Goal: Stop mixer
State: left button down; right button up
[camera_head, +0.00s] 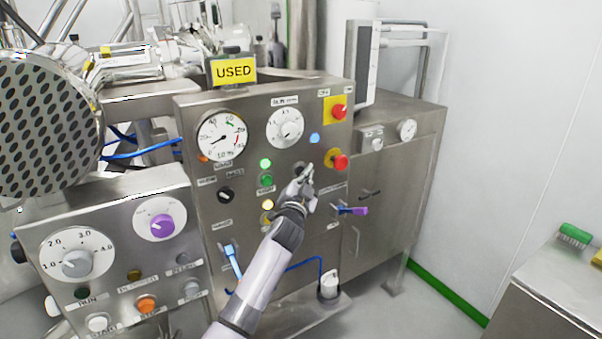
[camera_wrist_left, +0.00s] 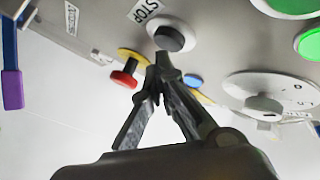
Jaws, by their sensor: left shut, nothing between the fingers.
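The mixer's steel control panel (camera_head: 195,125) stands in the middle of the head view. A dark round button (camera_wrist_left: 170,38) beside a STOP label (camera_wrist_left: 143,10) shows in the left wrist view. My left gripper (camera_head: 308,170) is in front of the panel, right of the lit green lamp (camera_head: 265,163). In the left wrist view its fingertips (camera_wrist_left: 160,62) are together and empty, just below the STOP button in the picture. I cannot tell whether they touch it. In the head view the gripper largely hides that button.
Red buttons on yellow plates (camera_head: 339,111) and a blue lamp (camera_head: 315,138) lie close by. A purple-ended handle (camera_head: 352,210) sticks out below right. A second panel (camera_head: 110,210) at left has an orange button (camera_head: 147,304).

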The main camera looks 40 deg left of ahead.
pick_arm(q)
jog(key=shift+w+a, duration=0.25)
jog(key=shift+a, duration=0.25)
dwell(0.8)
jog(key=shift+d, duration=0.1)
jog(key=shift+s+d, duration=0.4)
jog(key=shift+d, duration=0.3)
jog(key=shift+d, duration=0.1)
jog(key=shift+s+d, duration=0.3)
jog(key=shift+d, duration=0.45)
jog(key=shift+s+d, duration=0.3)
jog(key=shift+d, duration=0.4)
jog(key=shift+s+d, duration=0.3)
jog(key=shift+d, duration=0.45)
jog(key=shift+f, duration=0.1)
